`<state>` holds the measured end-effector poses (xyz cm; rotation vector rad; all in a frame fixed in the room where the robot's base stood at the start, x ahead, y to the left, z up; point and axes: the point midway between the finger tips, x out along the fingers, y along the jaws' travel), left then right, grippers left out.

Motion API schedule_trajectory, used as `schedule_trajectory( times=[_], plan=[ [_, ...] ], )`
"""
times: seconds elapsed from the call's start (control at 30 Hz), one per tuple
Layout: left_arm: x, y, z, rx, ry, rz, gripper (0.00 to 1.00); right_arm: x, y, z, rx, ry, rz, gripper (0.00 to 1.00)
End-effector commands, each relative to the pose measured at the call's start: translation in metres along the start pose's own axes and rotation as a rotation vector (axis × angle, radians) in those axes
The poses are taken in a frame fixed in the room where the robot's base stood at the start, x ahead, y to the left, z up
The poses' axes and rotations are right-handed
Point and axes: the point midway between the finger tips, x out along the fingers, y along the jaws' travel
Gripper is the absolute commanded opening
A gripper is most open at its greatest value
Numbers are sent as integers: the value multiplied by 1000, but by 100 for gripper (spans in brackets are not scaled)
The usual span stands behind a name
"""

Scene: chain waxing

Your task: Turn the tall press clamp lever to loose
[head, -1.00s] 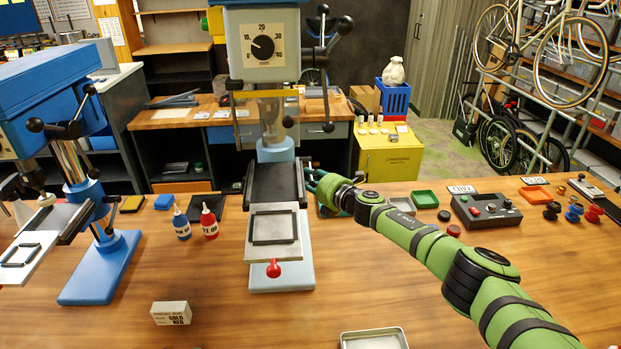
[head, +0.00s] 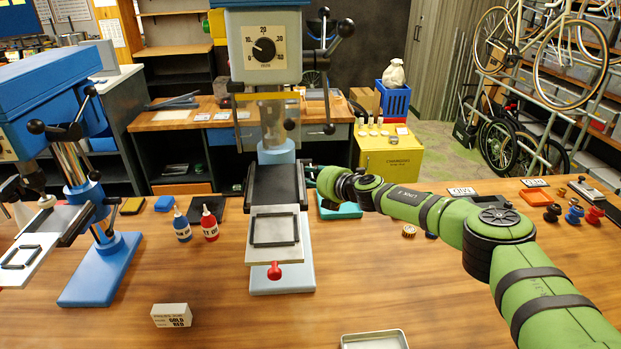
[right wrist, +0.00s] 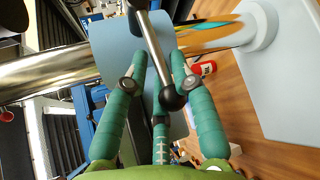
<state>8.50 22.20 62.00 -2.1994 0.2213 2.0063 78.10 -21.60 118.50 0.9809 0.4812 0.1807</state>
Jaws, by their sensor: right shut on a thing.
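The tall press (head: 265,48) with its dial stands in the middle of the head view, its pale blue base (head: 282,280) on the wooden bench. My right gripper (head: 313,172) is at the right side of its column, low behind the table plate, and mostly hidden by my wrist. In the right wrist view my teal fingers (right wrist: 160,62) are shut around the clamp lever (right wrist: 152,45), a metal rod with a black ball knob (right wrist: 173,99). The lever is hidden in the head view. The shiny column (right wrist: 210,38) lies close beyond the fingers. My left gripper is not in view.
A blue press (head: 45,85) stands at the left. Blue and red bottles (head: 210,225) stand left of the tall press base. A teal tray (head: 342,211) lies under my right wrist. A metal tray (head: 374,340) is at the front. The front middle of the bench is mostly clear.

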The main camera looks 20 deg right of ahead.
Motion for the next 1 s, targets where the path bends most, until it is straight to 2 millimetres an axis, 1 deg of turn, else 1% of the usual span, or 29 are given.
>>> schedule_trajectory(
  times=[0.03, 0.07, 0.4, 0.57, 0.77, 1.0],
  plan=[
    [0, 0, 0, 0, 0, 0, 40, 0, 1, 1, 0, -2, 2, 38],
    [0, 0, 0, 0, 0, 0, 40, 0, 1, 1, 0, -2, 1, 48],
    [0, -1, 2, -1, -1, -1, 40, 0, -1, 1, -1, -2, -1, 48],
    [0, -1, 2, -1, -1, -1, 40, -6, 0, 2, -3, -1, 0, 48],
    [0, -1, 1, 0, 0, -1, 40, -28, 0, 2, -2, -1, 0, 48],
    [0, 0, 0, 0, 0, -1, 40, -64, 0, 1, -1, -2, 0, 48]
  ],
)
